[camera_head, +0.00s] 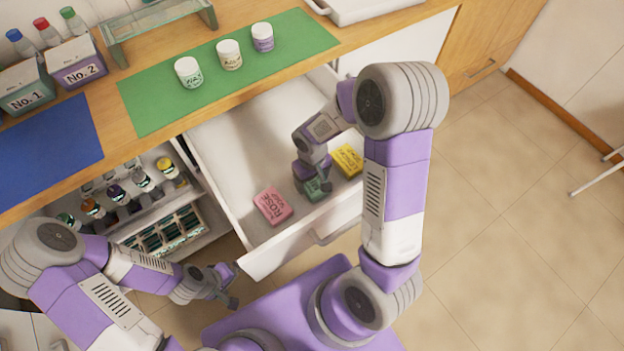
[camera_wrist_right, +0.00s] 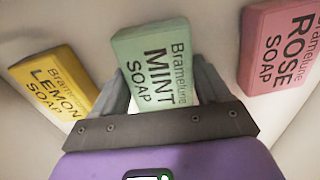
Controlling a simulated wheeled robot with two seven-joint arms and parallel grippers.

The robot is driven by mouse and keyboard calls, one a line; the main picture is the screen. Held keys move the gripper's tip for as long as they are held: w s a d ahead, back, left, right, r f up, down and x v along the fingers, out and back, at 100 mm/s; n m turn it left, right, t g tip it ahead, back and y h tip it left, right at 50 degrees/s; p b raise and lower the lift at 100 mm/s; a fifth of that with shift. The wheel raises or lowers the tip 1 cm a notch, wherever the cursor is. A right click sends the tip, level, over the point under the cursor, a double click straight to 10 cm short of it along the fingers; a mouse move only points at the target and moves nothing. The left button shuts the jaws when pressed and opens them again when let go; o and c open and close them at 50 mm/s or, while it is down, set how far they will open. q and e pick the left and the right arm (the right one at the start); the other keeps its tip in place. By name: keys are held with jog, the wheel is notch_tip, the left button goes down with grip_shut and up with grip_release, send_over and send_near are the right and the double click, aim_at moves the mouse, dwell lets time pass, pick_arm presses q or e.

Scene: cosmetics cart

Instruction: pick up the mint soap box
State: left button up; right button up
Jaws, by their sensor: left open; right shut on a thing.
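The mint soap box (camera_wrist_right: 155,62) is pale green with "MINT SOAP" on it and sits between the fingers of my right gripper (camera_wrist_right: 158,88), which is shut on it. In the head view the mint soap box (camera_head: 318,188) is partly hidden by my right gripper (camera_head: 310,182), which reaches down into the open drawer (camera_head: 232,135). I cannot tell whether the box still touches the drawer floor. My left gripper (camera_head: 230,286) is open and empty, outside the drawer at its lower left.
In the drawer, a pink rose soap box (camera_head: 272,206) lies left of the mint one and a yellow lemon soap box (camera_head: 347,160) right of it. Three jars (camera_head: 229,54) stand on the green mat (camera_head: 300,37). A shelf of bottles (camera_head: 150,205) is left of the drawer.

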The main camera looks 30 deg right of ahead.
notch_tip(320, 180, up, 10)
jog(key=p, duration=0.3)
jog(key=shift+f+p, duration=0.25)
jog(key=shift+p, duration=0.05)
jog(key=shift+c, duration=0.2)
jog(key=o, duration=0.8)
jog(key=shift+o, duration=0.2)
